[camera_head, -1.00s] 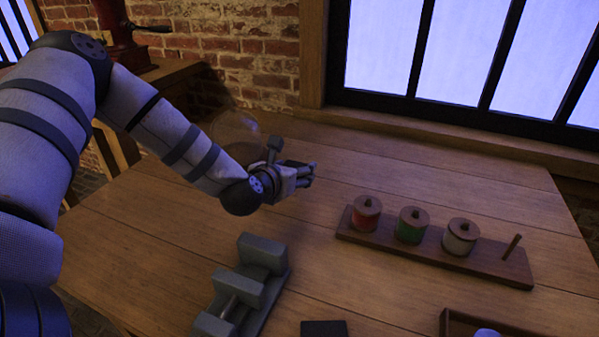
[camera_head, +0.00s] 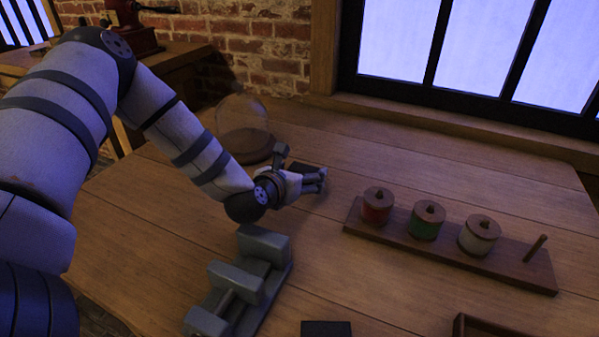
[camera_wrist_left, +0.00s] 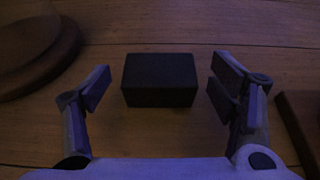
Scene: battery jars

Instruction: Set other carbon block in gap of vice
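A black carbon block (camera_wrist_left: 160,80) lies on the table between the spread fingers of my left gripper (camera_wrist_left: 160,90) in the left wrist view, with space on both sides. In the head view the block (camera_head: 307,168) shows partly behind my open left gripper (camera_head: 318,182). A second dark block (camera_head: 326,329) lies at the bottom edge of the head view, cut off by the frame. The grey vice (camera_head: 238,285) stands left of that block, with a gap between its jaws. My right gripper is not in view.
A glass dome on a round wooden base (camera_head: 243,146) stands behind my left gripper. To the right is a wooden rack (camera_head: 520,272) with red, green and pale spools and a bare peg. A wooden tray (camera_head: 462,328) shows at bottom right. The table between is clear.

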